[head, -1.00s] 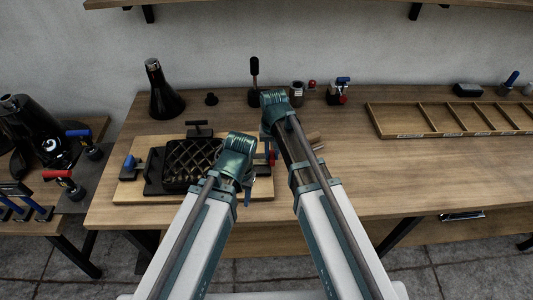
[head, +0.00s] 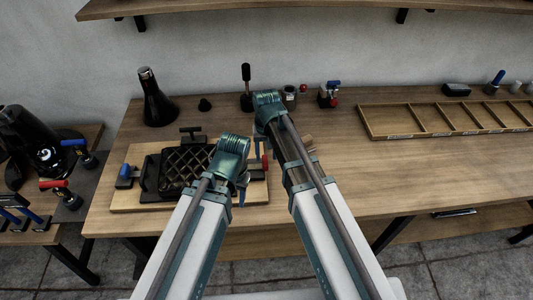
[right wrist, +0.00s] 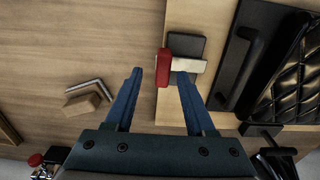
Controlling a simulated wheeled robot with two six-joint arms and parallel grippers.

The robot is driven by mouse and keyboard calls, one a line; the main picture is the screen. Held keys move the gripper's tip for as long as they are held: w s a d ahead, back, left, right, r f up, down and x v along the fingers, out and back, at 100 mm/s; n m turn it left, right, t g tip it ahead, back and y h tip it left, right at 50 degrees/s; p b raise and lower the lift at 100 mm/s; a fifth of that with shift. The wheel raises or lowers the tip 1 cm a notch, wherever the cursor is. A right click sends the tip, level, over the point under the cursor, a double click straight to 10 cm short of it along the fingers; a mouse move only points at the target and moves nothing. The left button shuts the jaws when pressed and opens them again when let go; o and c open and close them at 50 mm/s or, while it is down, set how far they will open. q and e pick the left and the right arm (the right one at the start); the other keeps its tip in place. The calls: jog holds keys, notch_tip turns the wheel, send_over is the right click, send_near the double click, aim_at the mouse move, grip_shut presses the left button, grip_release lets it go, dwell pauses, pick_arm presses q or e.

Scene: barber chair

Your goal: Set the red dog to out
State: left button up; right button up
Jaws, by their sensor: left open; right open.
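The red dog (right wrist: 163,68) is a red-tipped pale bar on a dark block, at the edge of the wooden fixture board in the right wrist view. In the head view its red end (head: 265,162) shows just right of my left wrist, partly hidden. My right gripper (right wrist: 160,73) is open, with the red end between its fingertips and not gripped. The bar points toward the board's outside edge. My left gripper (head: 242,181) is open and seen from above near the quilted black pad (head: 188,166), at the board's right part.
A blue-ended dog (head: 125,171) sits at the board's (head: 127,204) left. A black T-handle (head: 191,132) stands behind the pad. A hex key and wooden block (right wrist: 83,104) lie beside the board. A divided tray (head: 366,122) is at right.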

aim_at(266, 160)
pick_arm(q)
notch_tip(266, 160, up, 11)
jog(key=p, duration=1)
jog(key=shift+r, duration=0.15)
pick_arm(e)
notch_tip(266, 160, up, 11)
jog(key=shift+r, duration=0.15)
pick_arm(q)
notch_tip(266, 160, down, 8)
jog(key=b, duration=0.7)
jog(key=shift+b, duration=0.3)
pick_arm(e)
jog(key=s+f+n, duration=0.2)
jog(key=s+f, duration=0.2)
jog(key=s, duration=0.4)
jog(key=s+f+n+h, duration=0.1)
jog(key=s+f, duration=0.2)
jog(key=s, duration=0.5)
jog(key=shift+s+d+f+n, duration=0.15)
jog(key=shift+d+f+n, duration=0.2)
jog(key=shift+d+n, duration=0.1)
